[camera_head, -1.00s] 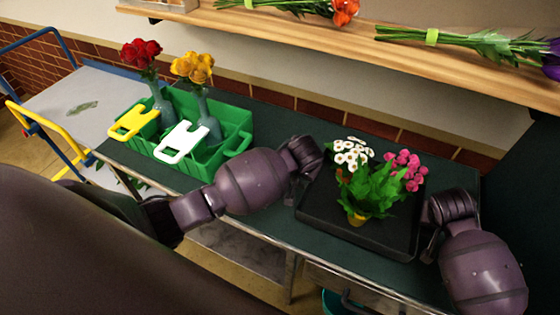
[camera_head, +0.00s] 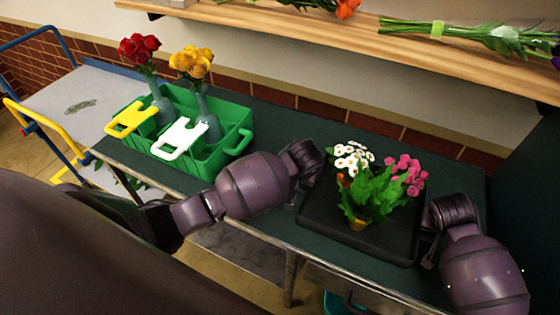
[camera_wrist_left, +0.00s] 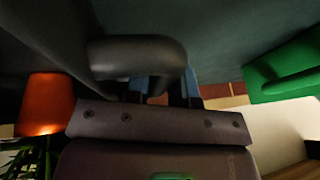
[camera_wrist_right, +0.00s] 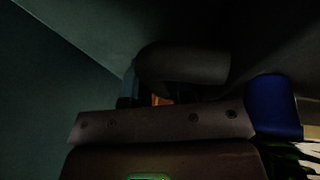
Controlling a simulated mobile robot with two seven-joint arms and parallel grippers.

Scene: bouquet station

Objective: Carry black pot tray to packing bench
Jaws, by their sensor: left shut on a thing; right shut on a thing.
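The black pot tray (camera_head: 322,217) is at the right part of the dark green bench top (camera_head: 270,205). It carries potted plants with white daisies (camera_head: 353,157), pink flowers (camera_head: 409,172) and green leaves (camera_head: 372,195). My left gripper (camera_head: 300,187) is at the tray's left side, shut on its black handle (camera_wrist_left: 140,52) in the left wrist view. My right gripper (camera_head: 431,245) is at the right side, shut on the other handle (camera_wrist_right: 182,64) in the right wrist view. The fingertips are mostly hidden. I cannot tell whether the tray touches the bench.
A green crate (camera_head: 236,140) with vases of red roses (camera_head: 139,48) and yellow roses (camera_head: 192,62) stands to the left. A cart (camera_head: 70,100) is at far left. A wooden shelf (camera_head: 330,37) with bouquets runs along the wall behind. Bench is clear between crate and tray.

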